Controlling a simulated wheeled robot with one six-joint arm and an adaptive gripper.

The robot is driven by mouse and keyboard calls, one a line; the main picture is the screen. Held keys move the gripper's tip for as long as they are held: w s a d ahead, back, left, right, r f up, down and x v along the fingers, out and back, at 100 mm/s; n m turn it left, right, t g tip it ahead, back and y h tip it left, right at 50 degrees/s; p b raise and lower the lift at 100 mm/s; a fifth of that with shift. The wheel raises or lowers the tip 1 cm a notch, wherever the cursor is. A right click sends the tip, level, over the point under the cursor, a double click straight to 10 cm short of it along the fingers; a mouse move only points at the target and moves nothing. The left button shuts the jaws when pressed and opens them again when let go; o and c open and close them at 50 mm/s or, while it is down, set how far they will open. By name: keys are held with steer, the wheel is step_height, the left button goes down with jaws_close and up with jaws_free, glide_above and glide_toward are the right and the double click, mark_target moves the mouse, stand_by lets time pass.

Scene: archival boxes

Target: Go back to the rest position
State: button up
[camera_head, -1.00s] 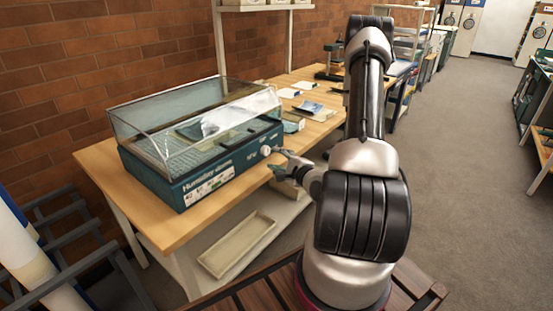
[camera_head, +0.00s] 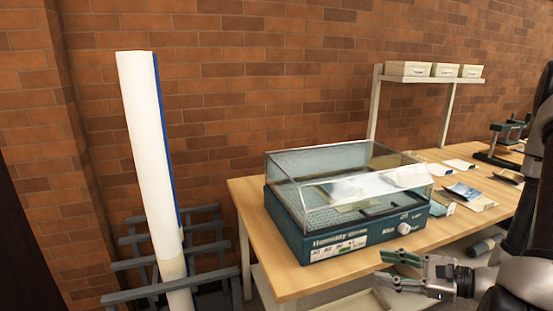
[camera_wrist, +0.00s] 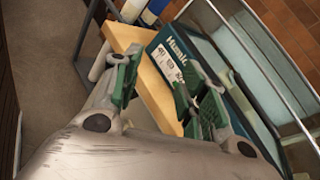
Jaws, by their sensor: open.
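My gripper (camera_head: 400,270) is open and empty. In the head view it is at the lower right, in front of the wooden table's near edge, below and apart from the knob of the humidity chamber. In the wrist view its green-padded fingers (camera_wrist: 160,85) are spread apart, with the table corner and the chamber's label behind them. The humidity chamber (camera_head: 335,240) is a teal box with a clear glass cover, standing on the wooden table (camera_head: 247,200). Its white knob (camera_head: 404,228) is on the front face. Part of my arm shows at the right edge.
A tall white roll (camera_head: 145,150) leans in a dark grey rack (camera_head: 130,266) left of the table. Papers (camera_head: 462,190) lie on the table to the right. A shelf (camera_head: 420,79) with several small boxes stands behind. A brick wall closes off the back.

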steer(key=s+r+n+g, duration=0.2)
steer(key=s+n+g, duration=0.4)
steer(key=s+g, duration=0.15)
steer(key=s+d+r+n+g+h, duration=0.3)
steer(key=s+d+n+g+h, duration=0.1)
steer(key=s+d+n+h, duration=0.2)
steer(key=w+d+r+n+t+h, duration=0.2)
steer(key=d+r+n+h, duration=0.2)
steer(key=d+r+h, duration=0.25)
step_height(320, 180, up, 10)
steer(key=w+a+n+t, duration=0.2)
steer(key=a+n+t, duration=0.1)
steer(key=n+t, duration=0.1)
steer(key=shift+t, duration=0.55)
steer(key=shift+h, duration=0.25)
